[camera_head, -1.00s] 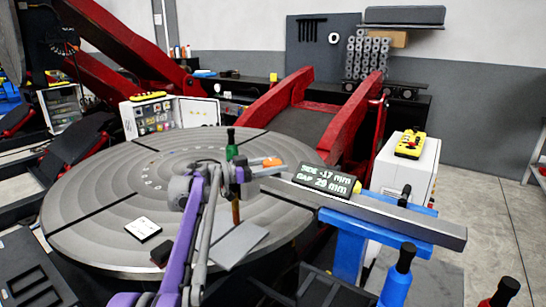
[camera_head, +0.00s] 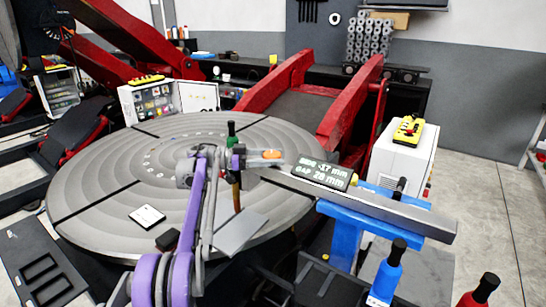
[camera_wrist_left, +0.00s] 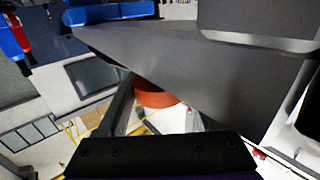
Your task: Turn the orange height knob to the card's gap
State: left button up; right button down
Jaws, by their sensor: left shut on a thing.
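The display (camera_head: 322,176) on the bar seems to read side -17 mm and gap 28 mm. A white card (camera_head: 147,217) lies on the turntable; its marks are too small to read. My right gripper is out of view.
A grey plate (camera_head: 240,232) and a small dark block (camera_head: 168,239) lie near the turntable's front edge. A blue support (camera_head: 345,235) carries the bar; blue (camera_head: 388,272) and red bottles stand at front right.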

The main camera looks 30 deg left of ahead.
pick_arm(q)
jog(key=shift+r, duration=0.1)
jog(key=o, duration=1.4)
jog(key=shift+c, duration=0.2)
jog(key=v, duration=1)
jog(key=shift+s+a+b, duration=0.2)
jog(key=shift+a+b, duration=0.1)
